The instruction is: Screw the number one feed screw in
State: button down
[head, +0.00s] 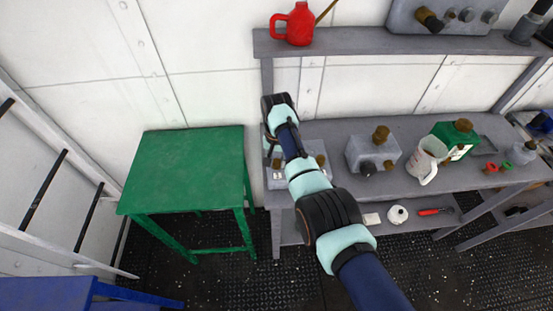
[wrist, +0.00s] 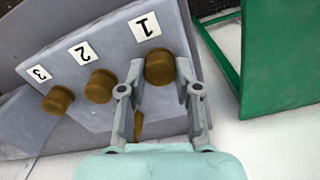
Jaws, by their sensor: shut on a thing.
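The number one feed screw (wrist: 160,66) is a brown knob on a grey block, below the label "1" (wrist: 145,26) in the wrist view. My gripper (wrist: 160,75) has its two grey fingers on either side of this knob and is shut on it. The knob's lower side and the screw's shaft are hidden. Knobs number two (wrist: 100,86) and number three (wrist: 57,99) stand in a row to the left on the same grey block (wrist: 115,45). In the head view the block (head: 277,181) is at the bench's left end, partly hidden by my arm.
A green table (head: 185,160) stands left of the grey bench (head: 335,133). On the bench are another grey block (head: 372,154), a measuring jug (head: 427,158) and a green container (head: 455,141). A shelf (head: 350,43) with a red can (head: 297,24) is above.

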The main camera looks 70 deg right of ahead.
aim_at(277, 161)
jog(key=m, duration=0.6)
jog(key=shift+r, duration=0.2)
jog(key=m, duration=0.6)
dwell(0.4)
jog(key=c, duration=0.8)
grip_release()
jog(key=shift+s+f, duration=0.1)
notch_tip(277, 161, up, 12)
